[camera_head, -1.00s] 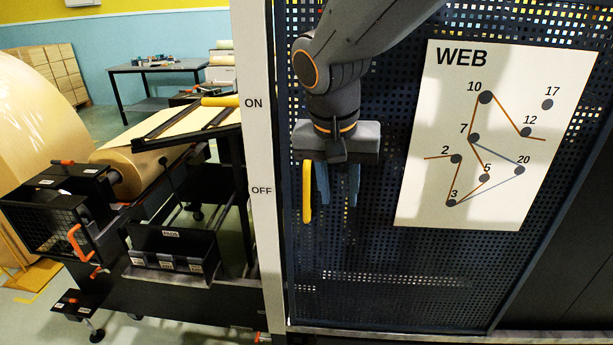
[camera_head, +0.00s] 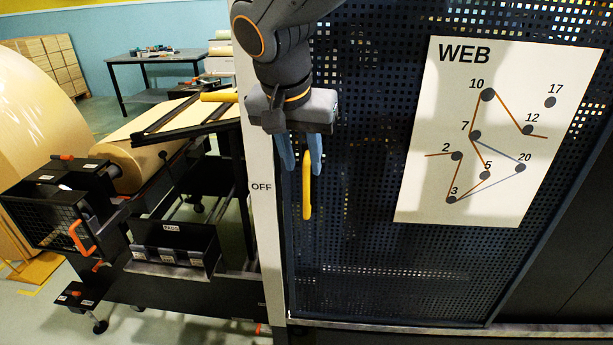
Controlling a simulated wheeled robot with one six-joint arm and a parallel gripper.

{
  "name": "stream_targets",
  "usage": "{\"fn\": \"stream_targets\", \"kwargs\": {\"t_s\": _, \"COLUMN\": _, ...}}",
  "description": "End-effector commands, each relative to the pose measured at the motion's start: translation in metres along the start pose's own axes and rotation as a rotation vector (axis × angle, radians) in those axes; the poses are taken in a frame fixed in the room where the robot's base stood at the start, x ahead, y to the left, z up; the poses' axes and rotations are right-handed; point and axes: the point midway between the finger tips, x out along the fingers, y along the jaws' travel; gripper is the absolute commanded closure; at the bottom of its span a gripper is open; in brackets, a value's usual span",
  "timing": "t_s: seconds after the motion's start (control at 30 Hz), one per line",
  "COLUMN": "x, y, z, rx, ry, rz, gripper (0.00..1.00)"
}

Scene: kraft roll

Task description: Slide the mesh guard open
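The mesh guard (camera_head: 370,250) is a dark perforated panel with a white WEB diagram sheet (camera_head: 490,140) on it. A yellow upright handle (camera_head: 307,195) is on the guard near that edge. My gripper (camera_head: 301,160) points down, open, with two blue fingers in front of the guard at the handle's upper end. The handle's top shows between the fingers in the picture, nearer the right one. I cannot tell whether they touch it or how far in front they are.
Left of the post are a brown paper roll (camera_head: 130,165), a black frame with an orange handle (camera_head: 82,238) and a black bin tray (camera_head: 172,250). A grey table (camera_head: 150,65) stands behind. A ledge runs below the guard.

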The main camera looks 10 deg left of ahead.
Motion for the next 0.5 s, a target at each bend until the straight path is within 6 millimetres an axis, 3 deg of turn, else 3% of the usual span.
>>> {"fn": "stream_targets", "kwargs": {"t_s": 0.3, "x": 0.048, "y": 0.001, "z": 0.001, "rx": -0.001, "ry": -0.002, "rz": 0.003, "gripper": 0.69}}
{"fn": "stream_targets", "kwargs": {"t_s": 0.5, "x": 0.062, "y": 0.001, "z": 0.0, "rx": -0.001, "ry": -0.001, "rz": 0.001, "gripper": 0.69}}
